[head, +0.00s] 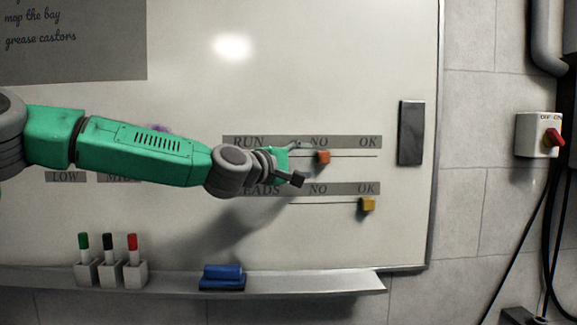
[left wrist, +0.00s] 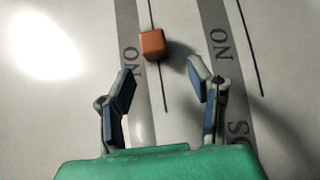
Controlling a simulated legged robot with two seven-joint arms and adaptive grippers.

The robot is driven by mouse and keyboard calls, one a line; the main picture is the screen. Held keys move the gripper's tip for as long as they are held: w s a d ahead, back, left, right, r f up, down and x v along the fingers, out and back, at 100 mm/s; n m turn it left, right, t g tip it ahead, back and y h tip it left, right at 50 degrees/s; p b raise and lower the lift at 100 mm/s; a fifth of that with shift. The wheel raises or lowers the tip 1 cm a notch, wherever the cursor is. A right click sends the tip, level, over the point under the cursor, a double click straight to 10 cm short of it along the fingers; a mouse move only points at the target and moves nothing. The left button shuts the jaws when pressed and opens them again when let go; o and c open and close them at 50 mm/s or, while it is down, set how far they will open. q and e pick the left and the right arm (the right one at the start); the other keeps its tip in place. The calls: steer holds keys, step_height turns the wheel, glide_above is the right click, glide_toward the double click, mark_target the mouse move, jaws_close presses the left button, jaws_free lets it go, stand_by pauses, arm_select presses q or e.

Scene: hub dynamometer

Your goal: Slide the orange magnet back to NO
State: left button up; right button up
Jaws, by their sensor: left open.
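The orange magnet (head: 323,157) is a small cube on the whiteboard, on the line below the RUN strip (head: 348,142), just right of under the word NO. In the left wrist view the orange magnet (left wrist: 152,44) lies ahead of the fingertips, between their directions and nearer the left finger. My left gripper (head: 300,162) is open and empty, just left of the orange magnet and apart from it. Its two fingers (left wrist: 162,80) are spread in the left wrist view. My right gripper is in neither view.
A yellow magnet (head: 368,204) sits on the lower line under OK. A black eraser bar (head: 411,133) is on the board at right. The tray (head: 320,284) below carries a blue eraser (head: 222,277) and several markers' holders (head: 110,273). A switch box (head: 539,135) is on the wall.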

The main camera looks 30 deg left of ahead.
arm_select(q)
steer(key=s, duration=0.7)
steer(key=shift+s+a, duration=0.35)
steer(key=shift+a, duration=0.1)
steer(key=shift+f, duration=0.15)
